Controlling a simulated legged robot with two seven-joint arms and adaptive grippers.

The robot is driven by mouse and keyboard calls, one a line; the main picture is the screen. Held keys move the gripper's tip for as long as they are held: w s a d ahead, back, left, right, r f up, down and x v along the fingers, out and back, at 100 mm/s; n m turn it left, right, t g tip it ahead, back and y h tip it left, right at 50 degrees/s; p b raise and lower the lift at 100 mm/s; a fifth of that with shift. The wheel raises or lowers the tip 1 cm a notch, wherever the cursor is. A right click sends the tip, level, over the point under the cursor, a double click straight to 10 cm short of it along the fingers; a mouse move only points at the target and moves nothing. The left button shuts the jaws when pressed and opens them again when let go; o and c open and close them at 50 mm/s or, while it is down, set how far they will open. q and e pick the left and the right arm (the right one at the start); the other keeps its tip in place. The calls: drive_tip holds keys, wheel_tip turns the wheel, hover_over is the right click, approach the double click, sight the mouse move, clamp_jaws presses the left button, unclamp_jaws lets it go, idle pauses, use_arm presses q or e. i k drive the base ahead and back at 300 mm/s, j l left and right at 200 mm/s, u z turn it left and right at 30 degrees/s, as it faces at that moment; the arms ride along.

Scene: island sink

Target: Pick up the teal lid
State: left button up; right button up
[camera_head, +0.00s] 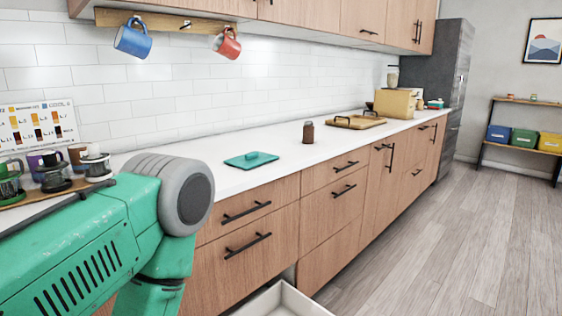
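The teal lid (251,160) lies flat on the white countertop (222,185), close to the counter's front edge. A small raised handle shows on its top. My green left arm comes in from the left in front of the counter, with its grey joint to the left of the lid and apart from it. The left gripper is out of the picture. My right arm and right gripper are not in view.
A brown jar (308,133) stands right of the lid. Farther back are a wooden tray (357,122) and a tan box (394,104). Coffee makers (53,173) stand at the left. An open drawer (282,300) juts out below. The counter around the lid is clear.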

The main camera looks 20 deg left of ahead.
sight(249, 160)
drive_tip(key=i+l+z, duration=0.8)
drive_tip(key=z, duration=0.2)
drive_tip(key=i+u, duration=0.2)
drive_tip(key=i, duration=0.6)
drive_tip(key=i+l+u, duration=0.15)
drive_tip(key=i, duration=0.65)
drive_tip(key=i+u, duration=0.35)
drive_tip(key=i, duration=0.15)
drive_tip(key=i+l+u, duration=0.1)
drive_tip(key=i+u, duration=0.25)
drive_tip(key=i+l+u, duration=0.35)
drive_tip(key=i, duration=0.25)
drive_tip(key=i+u, duration=0.1)
drive_tip(key=u, duration=0.3)
drive_tip(key=i+u, duration=0.1)
drive_tip(key=u, duration=0.3)
drive_tip(key=i+l+u, duration=0.1)
drive_tip(key=u, duration=0.3)
drive_tip(key=i+l+u, duration=0.1)
drive_tip(key=u, duration=0.35)
drive_tip(key=l+u, duration=0.2)
drive_tip(key=u, duration=0.2)
